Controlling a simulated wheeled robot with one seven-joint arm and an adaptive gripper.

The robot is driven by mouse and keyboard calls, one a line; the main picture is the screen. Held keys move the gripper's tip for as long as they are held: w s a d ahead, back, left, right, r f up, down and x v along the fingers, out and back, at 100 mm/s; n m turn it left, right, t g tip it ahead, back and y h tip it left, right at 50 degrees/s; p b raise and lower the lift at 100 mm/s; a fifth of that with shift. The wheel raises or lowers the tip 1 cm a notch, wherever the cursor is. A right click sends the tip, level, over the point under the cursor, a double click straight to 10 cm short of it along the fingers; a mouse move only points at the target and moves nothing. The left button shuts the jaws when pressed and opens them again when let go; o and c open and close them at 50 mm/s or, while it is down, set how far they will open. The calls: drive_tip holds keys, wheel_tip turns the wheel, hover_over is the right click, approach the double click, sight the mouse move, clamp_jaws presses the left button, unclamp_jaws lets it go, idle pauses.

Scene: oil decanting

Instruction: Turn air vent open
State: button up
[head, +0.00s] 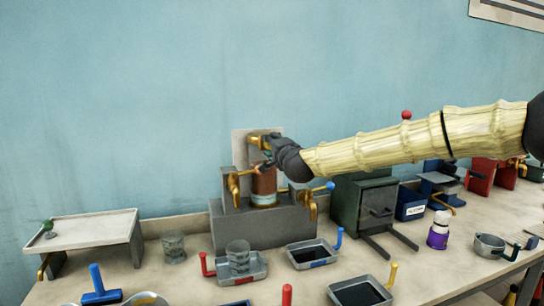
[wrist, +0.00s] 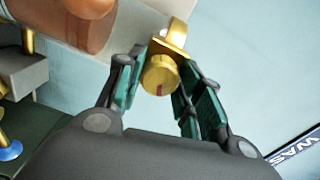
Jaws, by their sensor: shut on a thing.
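The air vent is a round brass knob (wrist: 160,76) with a red mark on its face, on a brass bracket. In the wrist view it sits between the green-padded fingers of my gripper (wrist: 160,84), which is shut on it. In the head view my gripper (head: 268,152) reaches the brass vent fitting (head: 257,140) at the top of the decanting stand, and its dark body partly hides the fitting. A copper-brown cylinder (head: 264,184) stands just below. It also shows at the upper left of the wrist view (wrist: 75,22).
A dark green cabinet (head: 365,212) stands to the right under my arm. Trays, a glass beaker (head: 173,247) and a purple bottle (head: 438,232) crowd the bench.

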drive_tip(key=shift+d+f+m+b, duration=0.1)
drive_tip(key=shift+m+b, duration=1.65)
drive_tip(key=shift+m, duration=0.35)
drive_tip(key=o, duration=1)
drive_tip(key=shift+o, duration=0.2)
drive_tip(key=v, duration=1.2)
